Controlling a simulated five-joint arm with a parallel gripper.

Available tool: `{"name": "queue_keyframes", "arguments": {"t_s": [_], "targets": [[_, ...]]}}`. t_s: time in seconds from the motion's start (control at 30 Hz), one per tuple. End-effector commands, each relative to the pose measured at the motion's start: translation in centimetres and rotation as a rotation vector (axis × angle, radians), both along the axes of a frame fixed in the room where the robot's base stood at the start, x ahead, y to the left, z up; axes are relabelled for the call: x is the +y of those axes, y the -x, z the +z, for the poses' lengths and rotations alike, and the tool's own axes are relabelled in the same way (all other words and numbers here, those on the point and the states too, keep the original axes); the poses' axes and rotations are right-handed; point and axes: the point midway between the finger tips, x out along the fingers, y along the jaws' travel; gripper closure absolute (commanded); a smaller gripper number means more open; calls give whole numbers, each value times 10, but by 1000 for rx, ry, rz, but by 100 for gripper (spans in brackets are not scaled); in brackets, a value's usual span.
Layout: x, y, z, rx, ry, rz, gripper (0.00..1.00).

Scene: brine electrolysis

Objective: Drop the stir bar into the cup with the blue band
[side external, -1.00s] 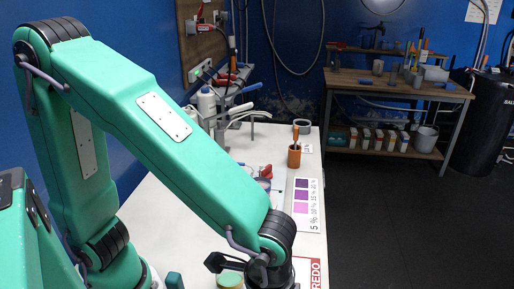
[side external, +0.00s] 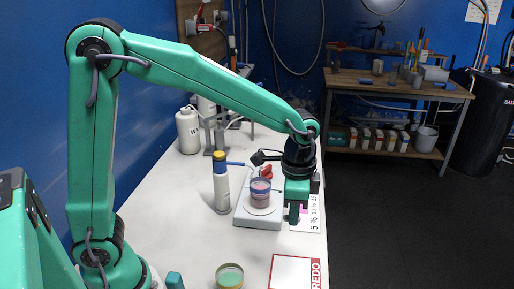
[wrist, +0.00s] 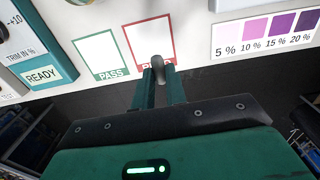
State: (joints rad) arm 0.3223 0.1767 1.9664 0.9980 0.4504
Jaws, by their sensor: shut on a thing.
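My gripper (side external: 294,215) points down just right of the white plate device (side external: 259,222) in the side view. In the wrist view my gripper (wrist: 160,80) is shut on a small dark grey stir bar (wrist: 158,66), which stands out past the fingertips. The stir bar cannot be made out in the side view. A cup with pink contents and a bluish band (side external: 260,192) stands on the plate device, left of my gripper and apart from it. Another cup with green contents (side external: 229,277) stands at the front of the table; its band colour is hard to tell.
A white bottle with blue and yellow cap (side external: 221,184) stands left of the plate device. A red-edged REDO card (side external: 296,272) lies in front. A colour chart (wrist: 267,33), a green-edged PASS card (wrist: 101,55) and a READY panel (wrist: 41,75) show in the wrist view.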

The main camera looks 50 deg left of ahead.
Motion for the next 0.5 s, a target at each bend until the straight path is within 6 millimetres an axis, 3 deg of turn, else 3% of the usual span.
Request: {"name": "queue_keyframes", "arguments": {"t_s": [0.2, 0.5], "targets": [[53, -28, 9, 0, 0, 8, 100], [128, -50, 20, 0, 0, 6, 100]]}}
